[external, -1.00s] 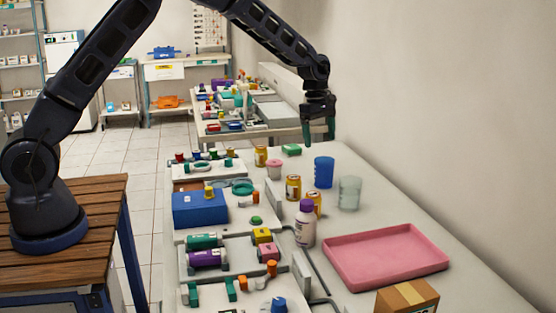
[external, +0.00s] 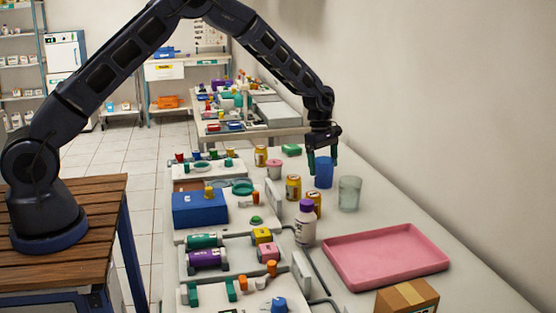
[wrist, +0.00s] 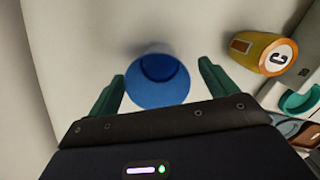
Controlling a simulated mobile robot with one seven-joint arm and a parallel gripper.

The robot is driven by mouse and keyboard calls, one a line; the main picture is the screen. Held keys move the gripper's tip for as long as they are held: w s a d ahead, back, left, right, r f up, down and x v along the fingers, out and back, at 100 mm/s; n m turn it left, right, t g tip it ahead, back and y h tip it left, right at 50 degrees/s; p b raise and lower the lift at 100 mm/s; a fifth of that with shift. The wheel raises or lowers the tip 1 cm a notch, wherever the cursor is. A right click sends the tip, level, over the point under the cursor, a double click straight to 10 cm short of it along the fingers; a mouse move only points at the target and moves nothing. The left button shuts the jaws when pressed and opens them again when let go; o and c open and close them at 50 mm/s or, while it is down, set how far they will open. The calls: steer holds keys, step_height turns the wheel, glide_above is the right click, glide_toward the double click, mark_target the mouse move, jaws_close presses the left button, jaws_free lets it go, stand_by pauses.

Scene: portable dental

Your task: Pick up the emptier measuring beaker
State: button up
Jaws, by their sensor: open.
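A blue beaker (external: 324,175) stands upright on the white counter. A pale grey-green, see-through beaker (external: 349,193) stands just to its right and nearer the camera. My gripper (external: 323,158) points down at the top of the blue beaker, with its green fingers open. In the wrist view, the blue beaker (wrist: 158,82) lies between the two spread fingers and I see into its dark blue mouth. The gripper does not grip it. How full either beaker is I cannot tell. The pale beaker is not seen in the wrist view.
Yellow jars (external: 293,187) stand left of the blue beaker, one also in the wrist view (wrist: 262,52). A purple-capped bottle (external: 305,225) and pink tray (external: 385,257) are nearer. Several racks and boxes line the left side; the wall is at right.

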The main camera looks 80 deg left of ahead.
mark_target(324, 171)
steer(key=f, duration=0.3)
steer(key=shift+w+d+f, duration=0.1)
steer(key=shift+w+f, duration=0.15)
steer(key=shift+c, duration=0.5)
steer(key=c, duration=1)
steer(key=shift+r, duration=0.15)
steer(key=shift+r, duration=9.8)
